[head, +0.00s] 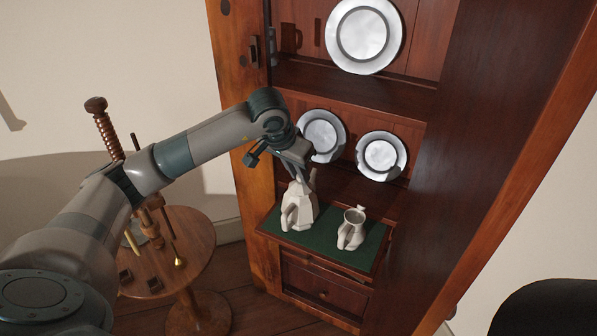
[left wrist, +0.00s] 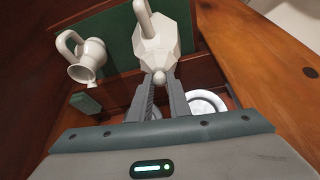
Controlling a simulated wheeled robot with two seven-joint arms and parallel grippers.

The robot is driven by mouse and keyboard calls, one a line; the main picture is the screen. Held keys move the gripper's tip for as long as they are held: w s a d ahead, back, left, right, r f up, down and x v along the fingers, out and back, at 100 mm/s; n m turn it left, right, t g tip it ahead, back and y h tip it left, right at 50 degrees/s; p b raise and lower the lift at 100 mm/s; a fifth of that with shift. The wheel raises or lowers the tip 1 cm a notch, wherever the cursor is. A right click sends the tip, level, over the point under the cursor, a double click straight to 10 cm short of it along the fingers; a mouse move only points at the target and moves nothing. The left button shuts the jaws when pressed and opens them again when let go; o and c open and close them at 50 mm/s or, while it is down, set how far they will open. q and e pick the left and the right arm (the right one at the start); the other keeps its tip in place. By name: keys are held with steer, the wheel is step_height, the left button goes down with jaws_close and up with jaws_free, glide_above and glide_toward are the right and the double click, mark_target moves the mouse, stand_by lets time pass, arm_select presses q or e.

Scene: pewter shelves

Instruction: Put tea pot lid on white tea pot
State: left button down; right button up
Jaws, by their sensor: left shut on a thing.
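The white faceted tea pot (head: 299,210) stands upright on a green mat inside the cabinet; it also shows in the left wrist view (left wrist: 165,42). My left gripper (head: 301,180) comes down from above the pot, with its fingers at the pot's top. In the left wrist view the fingers (left wrist: 160,84) are shut on a small round white knob of the tea pot lid (left wrist: 159,77). The lid lies in line with the pot's top, and I cannot tell whether it is seated or slightly above. My right gripper is out of view.
Plates (head: 381,156) lean against the cabinet's back. The cabinet's side wall (head: 480,130) bounds the right. A round wooden table (head: 200,245) stands at the left.

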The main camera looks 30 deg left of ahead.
arm_select(q)
steer(key=shift+f, duration=0.1)
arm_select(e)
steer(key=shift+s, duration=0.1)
arm_select(q)
steer(key=c, duration=1.7)
jaws_free()
steer(key=shift+o, duration=0.2)
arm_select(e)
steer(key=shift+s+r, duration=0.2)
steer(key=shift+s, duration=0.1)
